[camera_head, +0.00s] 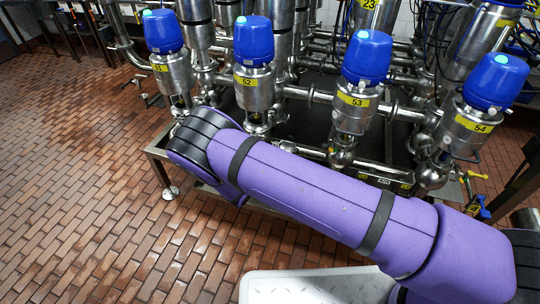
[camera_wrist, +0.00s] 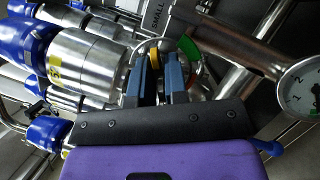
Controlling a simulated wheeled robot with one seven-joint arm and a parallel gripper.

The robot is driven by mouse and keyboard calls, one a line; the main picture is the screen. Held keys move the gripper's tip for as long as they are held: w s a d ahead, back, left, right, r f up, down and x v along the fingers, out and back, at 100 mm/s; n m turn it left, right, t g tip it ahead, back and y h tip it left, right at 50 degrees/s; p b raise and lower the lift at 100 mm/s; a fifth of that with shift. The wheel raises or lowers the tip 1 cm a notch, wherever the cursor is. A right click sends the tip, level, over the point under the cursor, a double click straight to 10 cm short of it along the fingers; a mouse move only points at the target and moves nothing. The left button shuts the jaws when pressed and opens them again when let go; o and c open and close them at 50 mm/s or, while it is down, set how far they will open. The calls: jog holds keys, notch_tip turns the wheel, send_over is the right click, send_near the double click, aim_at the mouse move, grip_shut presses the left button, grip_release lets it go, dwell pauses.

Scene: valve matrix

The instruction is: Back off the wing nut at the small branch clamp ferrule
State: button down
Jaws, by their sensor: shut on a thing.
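In the wrist view, my gripper (camera_wrist: 157,66) reaches up to a clamp ring around a steel pipe joint, its two dark blue fingers close together. A small brass-yellow piece, which looks like the wing nut (camera_wrist: 154,57), sits between the fingertips, and the gripper is shut on it. The fingers hide most of the nut, so its turn cannot be read. The clamp ferrule (camera_wrist: 165,43) shows as a round steel rim behind the fingers. A label reading "SMALL" (camera_wrist: 157,16) is just above it. In the head view my purple arm hides the gripper and the clamp.
A green piece (camera_wrist: 188,47) is right beside the fingers. A dial gauge (camera_wrist: 301,88) is at the right, and a steel valve body (camera_wrist: 88,62) is close at the left. In the head view, blue-capped valves (camera_head: 253,62) stand in a row; open tiled floor (camera_head: 80,200) lies left.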

jog(key=n+t, duration=0.1)
jog(key=n, duration=0.3)
jog(key=n+t+y, duration=0.1)
jog(key=n+t, duration=0.1)
jog(key=n, duration=0.2)
jog(key=shift+s+f+y, duration=0.1)
jog(key=shift+f+y, duration=0.05)
jog(key=shift+y, duration=0.15)
jog(key=n+t+y, duration=0.1)
jog(key=n, duration=0.1)
jog(key=n+y, duration=0.1)
jog(key=n, duration=0.2)
jog(key=n+t+y, duration=0.1)
jog(key=n, duration=0.2)
jog(key=shift+d+t+y, duration=0.15)
jog(key=shift+t+y, duration=0.15)
jog(key=shift+y, duration=0.1)
jog(key=shift+n, duration=0.3)
jog(key=c, duration=1.3)
grip_release()
jog(key=shift+o, duration=0.2)
